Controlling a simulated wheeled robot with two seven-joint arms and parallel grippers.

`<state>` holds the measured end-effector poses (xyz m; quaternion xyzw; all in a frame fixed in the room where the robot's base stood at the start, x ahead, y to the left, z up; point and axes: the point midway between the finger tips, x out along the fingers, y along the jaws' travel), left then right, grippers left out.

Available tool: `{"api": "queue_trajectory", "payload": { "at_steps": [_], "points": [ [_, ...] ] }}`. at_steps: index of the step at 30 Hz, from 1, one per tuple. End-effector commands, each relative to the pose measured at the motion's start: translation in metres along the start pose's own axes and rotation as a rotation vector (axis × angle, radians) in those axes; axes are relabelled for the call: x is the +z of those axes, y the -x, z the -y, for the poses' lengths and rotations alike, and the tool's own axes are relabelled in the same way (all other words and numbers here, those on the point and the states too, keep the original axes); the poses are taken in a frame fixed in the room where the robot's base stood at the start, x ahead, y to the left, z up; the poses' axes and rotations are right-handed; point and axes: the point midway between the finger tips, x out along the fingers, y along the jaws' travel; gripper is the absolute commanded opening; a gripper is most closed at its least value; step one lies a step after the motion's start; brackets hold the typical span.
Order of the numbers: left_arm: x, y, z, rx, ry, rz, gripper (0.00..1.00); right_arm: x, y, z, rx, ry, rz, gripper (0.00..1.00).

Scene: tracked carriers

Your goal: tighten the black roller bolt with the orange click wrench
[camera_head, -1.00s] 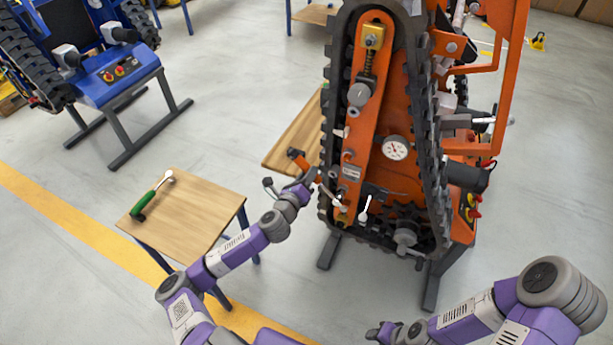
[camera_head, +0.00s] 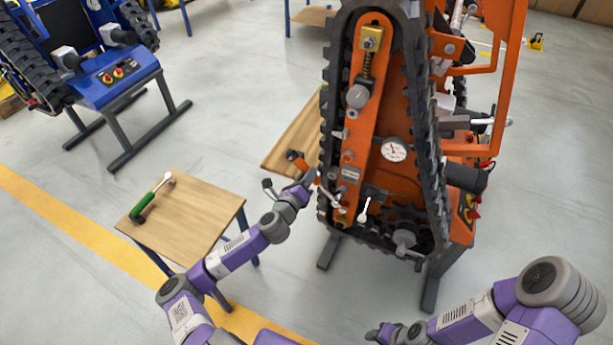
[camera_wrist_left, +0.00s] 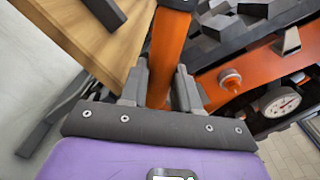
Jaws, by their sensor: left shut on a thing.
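My left gripper (camera_head: 308,180) is shut on the orange click wrench (camera_head: 295,157), beside the left edge of the orange tracked carrier (camera_head: 395,180). In the left wrist view the wrench's orange handle (camera_wrist_left: 170,50) stands between the two grey fingers (camera_wrist_left: 160,88). In the head view the wrench's thin metal shaft slants down right to the lower part of the carrier's orange arm. I cannot tell whether its head sits on a bolt, nor pick out the black roller bolt. My right gripper (camera_head: 376,334) is low in the head view, away from the carrier; its jaws are too small to read.
A green-handled wrench (camera_head: 146,204) lies on a small wooden table (camera_head: 190,230) at left. Another wooden table (camera_head: 293,135) stands behind my left gripper. A round gauge (camera_head: 394,149) is on the carrier. A blue tracked machine (camera_head: 115,80) stands at back left. Floor between is clear.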

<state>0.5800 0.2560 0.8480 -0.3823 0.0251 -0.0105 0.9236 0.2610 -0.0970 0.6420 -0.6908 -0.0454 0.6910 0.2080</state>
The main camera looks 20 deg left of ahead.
Motion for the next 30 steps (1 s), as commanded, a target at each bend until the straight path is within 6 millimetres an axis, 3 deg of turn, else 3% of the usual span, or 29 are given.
{"api": "queue_trajectory", "payload": {
  "at_steps": [30],
  "points": [
    [0.000, 0.000, 0.020, 0.000, -0.124, 0.003, 0.00, 0.001, 0.013, 0.005, 0.000, 0.000, 0.000, 0.43]
  ]
}}
